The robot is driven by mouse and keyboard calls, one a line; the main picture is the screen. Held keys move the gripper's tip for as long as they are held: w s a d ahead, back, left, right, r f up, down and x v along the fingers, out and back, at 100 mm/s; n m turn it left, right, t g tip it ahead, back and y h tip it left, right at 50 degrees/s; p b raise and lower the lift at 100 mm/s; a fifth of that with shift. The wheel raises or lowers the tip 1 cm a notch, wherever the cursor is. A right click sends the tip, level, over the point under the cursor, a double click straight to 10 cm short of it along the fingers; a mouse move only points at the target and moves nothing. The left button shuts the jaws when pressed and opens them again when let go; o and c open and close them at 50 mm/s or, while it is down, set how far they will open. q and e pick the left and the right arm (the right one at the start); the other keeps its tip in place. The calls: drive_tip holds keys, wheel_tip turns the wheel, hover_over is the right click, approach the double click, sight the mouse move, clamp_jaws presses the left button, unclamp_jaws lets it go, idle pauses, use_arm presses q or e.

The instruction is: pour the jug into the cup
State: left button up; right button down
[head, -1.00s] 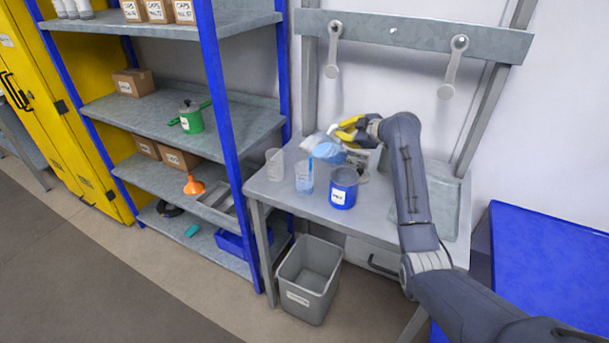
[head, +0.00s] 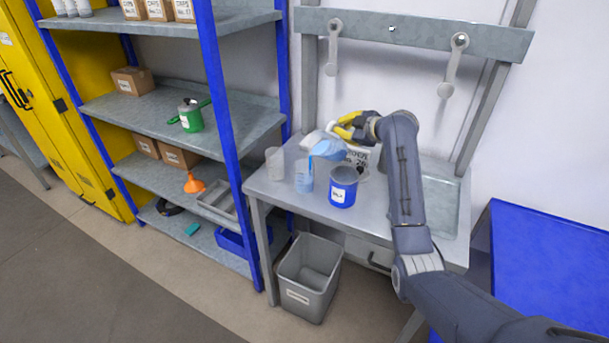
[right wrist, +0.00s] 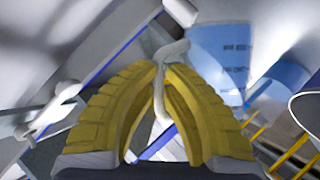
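My right gripper (head: 348,124) has yellow fingers shut on the pale handle of the jug (head: 327,149). The jug is tilted with its mouth to the left, and blue liquid shows in it. A clear cup (head: 304,181) with light blue liquid stands upright on the bench, just below and left of the jug's lip. A thin blue strip shows between lip and cup. In the right wrist view the fingers (right wrist: 160,70) close around the handle, and the jug's blue wall with dark markings (right wrist: 222,60) is beyond them. My left gripper is not in view.
A second clear cup (head: 275,163) stands left of the first. A blue labelled can (head: 342,188) stands to its right. A grey bin (head: 308,278) stands on the floor below the bench, and a shelf rack (head: 165,110) is at left.

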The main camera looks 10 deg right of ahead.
drive_tip(key=shift+a+r, duration=0.1)
drive_tip(key=shift+r, duration=0.3)
idle(0.5)
drive_tip(key=shift+m+g+y, duration=0.3)
drive_tip(key=shift+m+y, duration=0.3)
drive_tip(key=shift+m, duration=0.2)
drive_tip(key=f, duration=0.1)
drive_tip(key=d+f, duration=0.1)
drive_tip(key=w+f, duration=0.1)
drive_tip(key=f, duration=0.1)
drive_tip(key=shift+d, duration=0.35)
drive_tip(key=shift+w+f, duration=0.15)
drive_tip(key=shift+f, duration=0.15)
drive_tip(key=w+d+r+m+g+y+b, duration=0.2)
drive_tip(key=d+r+m+y+b, duration=0.2)
drive_tip(key=r, duration=0.5)
drive_tip(key=shift+d+g+b, duration=0.2)
drive_tip(key=shift+g+b, duration=0.1)
drive_tip(key=shift+w, duration=0.1)
